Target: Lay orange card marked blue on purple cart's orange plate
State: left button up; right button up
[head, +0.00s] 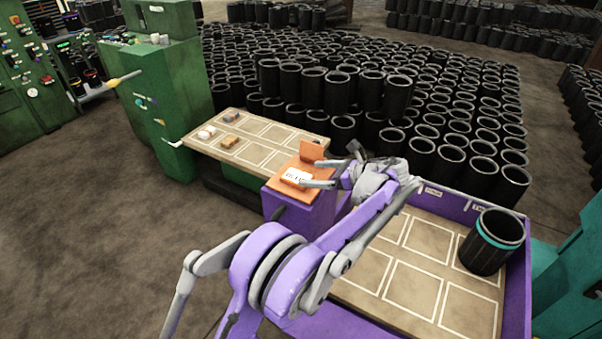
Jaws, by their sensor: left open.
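My right gripper is out of view.
A tan table (262,157) with white outlined squares stands behind, holding small orange and whitish blocks (229,142). The purple cart's bed (412,282) carries a black sleeve with a teal band (490,243). Black sleeves (340,90) crowd the back. Green machines stand left.

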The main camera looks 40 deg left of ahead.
pick_arm(q)
jog(key=v, duration=0.5)
jog(key=s+d+f+n+t+h, duration=0.2)
jog(key=s+d+f+n+h, duration=0.2)
jog(key=s, duration=0.6)
jog(key=s+d+f+n+t+h, duration=0.2)
jog(key=s+d+f+n+h, duration=0.2)
jog(key=s, duration=0.6)
jog(key=s+d+f+n+t+h, duration=0.2)
jog(key=s+d+f+n+h, duration=0.2)
jog(key=s+d+n, duration=0.3)
jog(key=s+n+h, duration=0.1)
jog(key=s, duration=0.2)
jog(key=shift+s+f+n+h, duration=0.3)
jog(key=shift+f+n, duration=0.05)
jog(key=shift+n, duration=0.05)
